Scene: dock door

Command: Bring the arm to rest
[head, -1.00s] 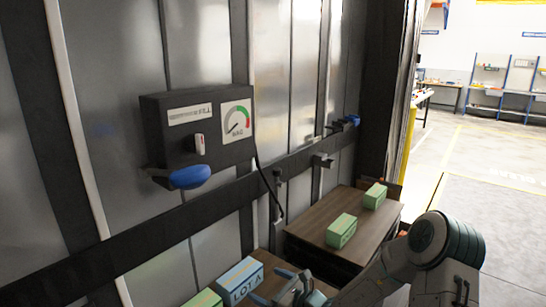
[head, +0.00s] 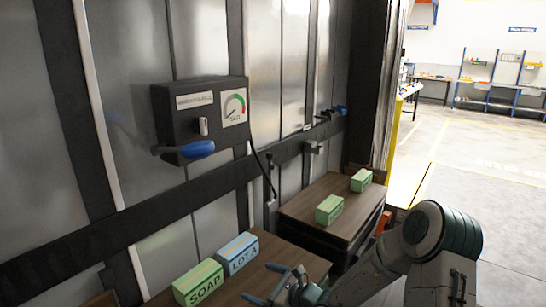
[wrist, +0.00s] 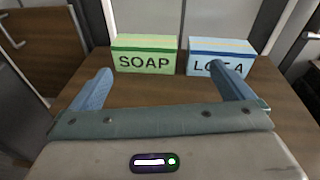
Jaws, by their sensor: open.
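My gripper (head: 272,286) is low in the head view, over the near wooden surface, with its arm coming in from the lower right. In the wrist view its two blue fingers (wrist: 166,92) stand wide apart with nothing between them. A green SOAP box (head: 199,283) and a blue LOT A box (head: 238,254) stand side by side on the near wooden surface (head: 285,258). In the wrist view the SOAP box (wrist: 146,54) is beyond the gap between the fingers, and the right finger overlaps part of the LOT A box (wrist: 221,52).
A dark control box (head: 200,115) with a gauge and a blue handle (head: 198,149) is mounted on the metal wall. A second wooden surface (head: 315,202) behind carries two green boxes (head: 329,209) (head: 361,180). Open floor (head: 478,165) lies to the right.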

